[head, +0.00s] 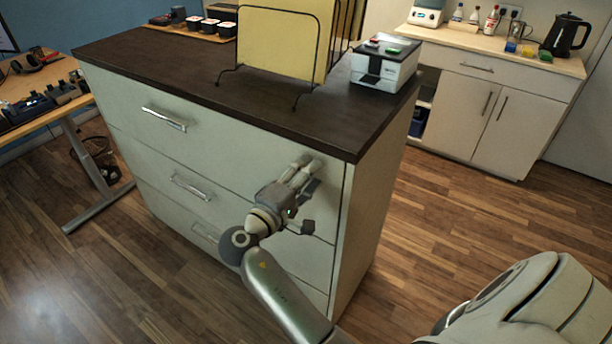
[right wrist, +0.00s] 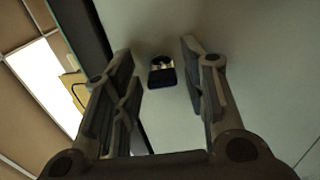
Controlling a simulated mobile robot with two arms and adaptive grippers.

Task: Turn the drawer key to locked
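The drawer cabinet (head: 130,120) is white with a dark top and several drawers with metal handles. My right gripper (head: 305,174) is at the right end of the top drawer front, close to it. In the right wrist view the gripper's two fingers (right wrist: 158,62) are spread apart. The small dark drawer key and lock (right wrist: 162,73) sit on the pale front between and beyond the fingers, with a gap on each side. The key is hidden behind the gripper in the head view, and its exact angle is hard to tell. My left gripper is out of view.
On the cabinet top stand a black wire rack with yellow folders (head: 280,45), a white box (head: 385,65) with red and green parts, and a tray of small cups (head: 190,30). A desk (head: 25,90) is at left.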

